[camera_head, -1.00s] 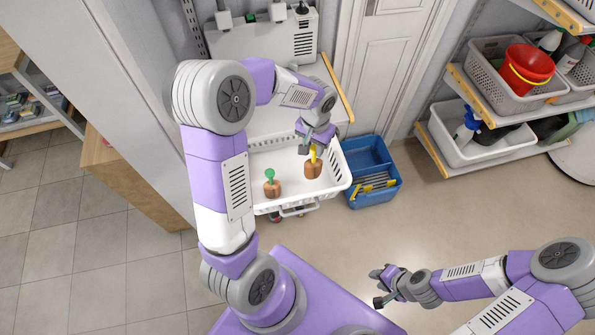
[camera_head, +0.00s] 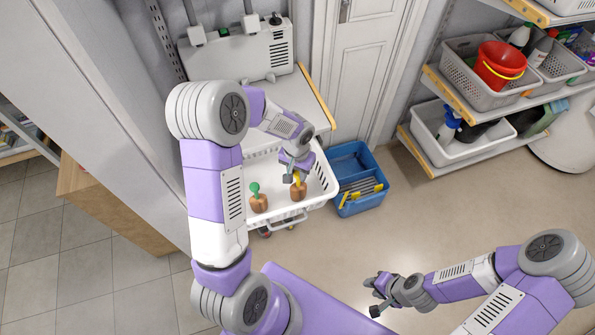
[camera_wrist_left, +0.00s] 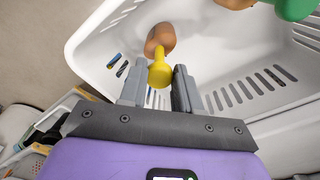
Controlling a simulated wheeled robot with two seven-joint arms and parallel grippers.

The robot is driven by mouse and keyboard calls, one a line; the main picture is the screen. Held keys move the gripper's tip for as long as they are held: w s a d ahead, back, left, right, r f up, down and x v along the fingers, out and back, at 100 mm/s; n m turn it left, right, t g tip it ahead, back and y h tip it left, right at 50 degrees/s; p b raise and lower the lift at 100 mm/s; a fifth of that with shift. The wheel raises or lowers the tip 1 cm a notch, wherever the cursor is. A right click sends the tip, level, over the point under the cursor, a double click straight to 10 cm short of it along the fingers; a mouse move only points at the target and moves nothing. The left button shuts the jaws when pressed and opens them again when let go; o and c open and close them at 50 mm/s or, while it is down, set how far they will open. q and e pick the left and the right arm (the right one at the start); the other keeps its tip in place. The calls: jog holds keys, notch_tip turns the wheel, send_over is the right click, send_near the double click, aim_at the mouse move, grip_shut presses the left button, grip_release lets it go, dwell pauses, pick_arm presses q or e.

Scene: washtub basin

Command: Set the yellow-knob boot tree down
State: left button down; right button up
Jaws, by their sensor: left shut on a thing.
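The yellow-knob boot tree has a brown body (camera_head: 298,192) and a yellow knob (camera_wrist_left: 160,75). It is inside the white slotted basket (camera_head: 325,190), right of the green-knob boot tree (camera_head: 259,203). My left gripper (camera_head: 293,178) reaches down over the basket and is shut on the yellow knob, with a finger on each side in the left wrist view (camera_wrist_left: 160,90). The brown body points away from the fingers there. I cannot tell whether its base touches the basket floor. My right gripper (camera_head: 373,296) is open and empty, low over the floor.
A blue crate (camera_head: 345,160) with yellow-handled tools stands on the floor right of the basket. A white counter (camera_head: 310,100) is behind the basket. Shelves at the right hold a red bucket (camera_head: 500,65) and bins. The floor at the centre right is clear.

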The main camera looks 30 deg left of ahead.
pick_arm(q)
jog(key=c, duration=0.8)
grip_release()
jog(key=shift+r, duration=0.1)
jog(key=shift+r+p, duration=0.3)
jog(key=shift+p, duration=0.05)
jog(key=r+p, duration=0.1)
jog(key=r, duration=0.4)
jog(key=r+p, duration=0.1)
jog(key=r, duration=0.5)
jog(key=shift+s+r, duration=0.2)
jog(key=shift+r, duration=0.05)
